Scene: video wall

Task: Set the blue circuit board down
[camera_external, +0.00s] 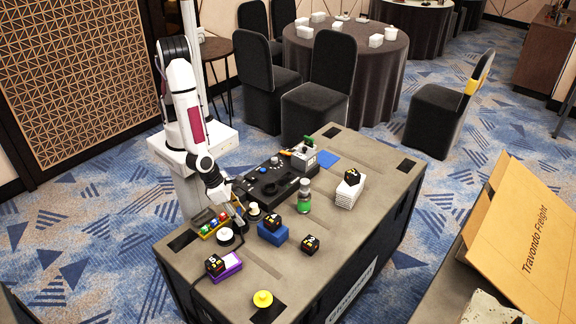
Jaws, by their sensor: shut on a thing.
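My gripper (239,219) points down low over the near left part of the case-top table (345,217), close to a yellow tray (207,235) with small red, green and blue pieces. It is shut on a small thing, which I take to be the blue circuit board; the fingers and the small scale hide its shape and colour. I cannot tell whether it touches anything below.
A white round piece (225,235) and a pale knob (254,209) stand beside my gripper. Dark numbered cubes stand on a blue block (272,233), a purple block (228,267) and a white stack (348,192). A black console (268,184), grey device (303,157) and green bottle (304,195) stand behind.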

